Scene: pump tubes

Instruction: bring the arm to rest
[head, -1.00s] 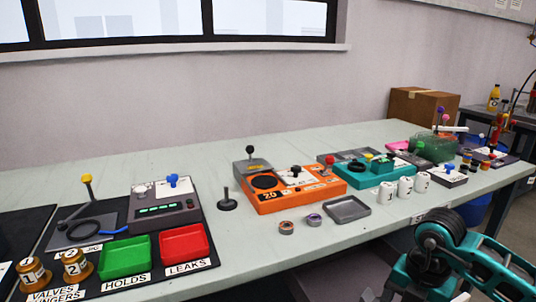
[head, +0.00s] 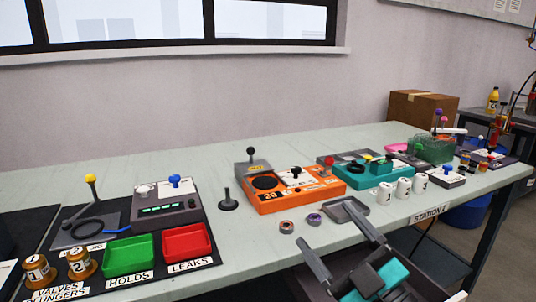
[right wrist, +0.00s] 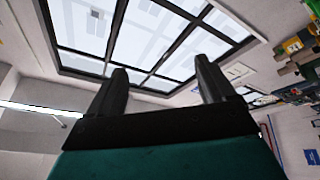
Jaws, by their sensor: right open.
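My right gripper (head: 340,246) is in the lower right of the head view, in front of the bench's front edge. Its two dark fingers are spread apart with nothing between them. In the right wrist view the same gripper (right wrist: 158,88) points up toward the windows, its fingers wide apart and empty. My left gripper is not in view.
The long pale bench (head: 240,250) carries a green tray (head: 129,256), a red tray (head: 186,242), an orange device (head: 297,188), a grey tray (head: 344,210) and several white cups (head: 403,188). The grey tray lies just beyond the right gripper's fingers. A cardboard box (head: 421,108) stands at the back right.

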